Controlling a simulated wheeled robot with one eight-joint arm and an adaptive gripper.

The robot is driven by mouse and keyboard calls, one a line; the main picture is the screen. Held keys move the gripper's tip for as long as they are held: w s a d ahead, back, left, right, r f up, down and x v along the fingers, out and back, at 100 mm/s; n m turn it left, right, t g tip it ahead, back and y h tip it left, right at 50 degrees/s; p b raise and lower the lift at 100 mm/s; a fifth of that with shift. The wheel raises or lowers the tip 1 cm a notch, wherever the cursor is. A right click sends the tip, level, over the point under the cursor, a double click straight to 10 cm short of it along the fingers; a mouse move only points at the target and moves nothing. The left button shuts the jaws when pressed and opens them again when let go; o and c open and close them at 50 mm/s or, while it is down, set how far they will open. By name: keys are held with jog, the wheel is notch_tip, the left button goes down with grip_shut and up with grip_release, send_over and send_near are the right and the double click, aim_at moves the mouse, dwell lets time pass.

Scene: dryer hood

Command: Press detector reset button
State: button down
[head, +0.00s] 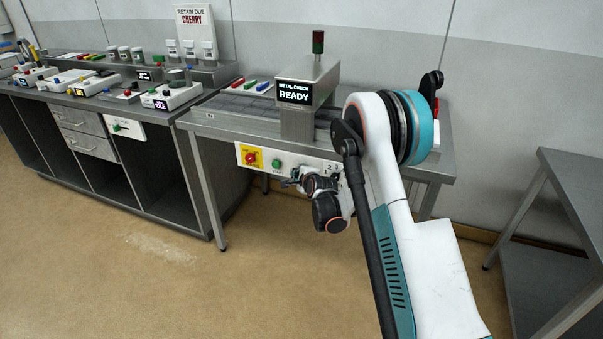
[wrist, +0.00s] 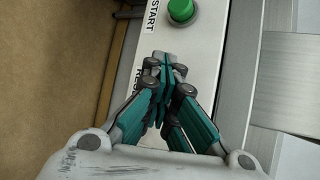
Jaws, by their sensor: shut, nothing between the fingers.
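The metal detector (head: 312,95) stands on a steel conveyor table, and its screen reads METAL CHECK READY. Its white control panel (head: 262,166) runs along the table's front. It also shows in the wrist view (wrist: 211,60), with a green button (wrist: 181,10) beside the word START. A second label starting with RE (wrist: 141,76) is partly covered by my fingers. No reset button shows; that part of the panel is hidden behind my gripper. My gripper (wrist: 165,60) is shut and empty, its tips over the panel near this label. In the head view, my gripper (head: 288,183) is at the panel, right of the green button.
A red stop knob on a yellow plate (head: 251,158) sits at the panel's left end. A bench (head: 60,110) with several control boxes stands at the left. Another steel table (head: 575,175) stands at the right. The floor in front is clear.

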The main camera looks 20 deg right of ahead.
jog(key=shift+w+d, duration=0.15)
dwell(0.6)
jog(key=shift+s+a, duration=0.75)
jog(key=shift+s, duration=0.25)
jog(key=s+a, duration=0.1)
jog(key=s, duration=0.1)
jog(key=s+a, duration=0.2)
dwell(0.7)
